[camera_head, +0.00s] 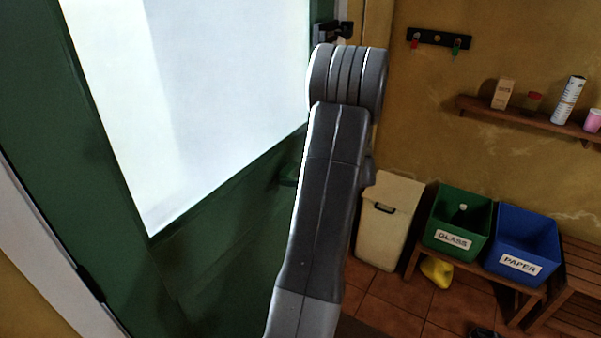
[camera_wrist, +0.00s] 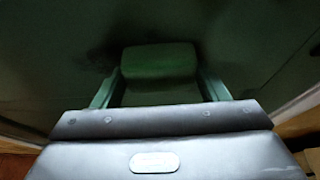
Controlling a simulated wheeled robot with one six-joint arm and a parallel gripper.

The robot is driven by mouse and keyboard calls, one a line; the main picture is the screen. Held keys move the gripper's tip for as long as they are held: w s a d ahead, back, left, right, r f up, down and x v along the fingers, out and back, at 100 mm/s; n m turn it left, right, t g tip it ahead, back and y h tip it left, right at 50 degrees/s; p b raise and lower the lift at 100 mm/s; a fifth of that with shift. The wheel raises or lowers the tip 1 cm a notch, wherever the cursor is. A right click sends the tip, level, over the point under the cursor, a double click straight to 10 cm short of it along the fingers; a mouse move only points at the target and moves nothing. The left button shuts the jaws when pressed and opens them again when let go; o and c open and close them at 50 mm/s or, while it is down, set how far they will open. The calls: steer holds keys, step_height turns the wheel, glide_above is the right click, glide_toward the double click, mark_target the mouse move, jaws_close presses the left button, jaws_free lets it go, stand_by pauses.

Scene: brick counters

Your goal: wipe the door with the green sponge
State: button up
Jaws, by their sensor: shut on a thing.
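The dark green door (camera_head: 215,255) with a large bright pane fills the left of the head view. In the wrist view the door's green surface (camera_wrist: 250,50) lies beyond the fingers, with a dark smudged patch left of the sponge. My gripper (camera_wrist: 158,76) is shut on the green sponge (camera_wrist: 158,60), which sits between the two fingertips and faces the door. I cannot tell whether the sponge touches the door. In the head view my arm hides most of the gripper and sponge.
Right of my arm stand a beige bin (camera_head: 388,225), a green glass box (camera_head: 458,228) and a blue paper box (camera_head: 522,243) on a low bench. A wall shelf (camera_head: 530,118) holds small containers. A yellow object (camera_head: 436,271) lies below the bench.

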steer(key=shift+s+a+b, duration=0.25)
steer(key=shift+s+a, duration=0.75)
steer(key=shift+s, duration=0.45)
steer(key=shift+s+a+b, duration=0.3)
steer(key=shift+s+a, duration=0.75)
steer(key=shift+s, duration=0.35)
steer(key=shift+s+a+b, duration=0.25)
steer(key=shift+s+a, duration=0.75)
steer(key=shift+s, duration=0.45)
steer(key=shift+s+a, duration=0.1)
steer(key=shift+r+p, duration=0.75)
steer(key=shift+r, duration=0.05)
steer(key=w+d+p, duration=0.3)
steer(key=w+d, duration=0.5)
steer(key=w, duration=0.3)
steer(key=shift+w+d+f, duration=0.1)
steer(key=s+d, duration=0.3)
steer(key=d, duration=0.2)
steer(key=shift+s, duration=0.3)
steer(key=shift+s+d, duration=0.9)
steer(key=shift+d, duration=0.25)
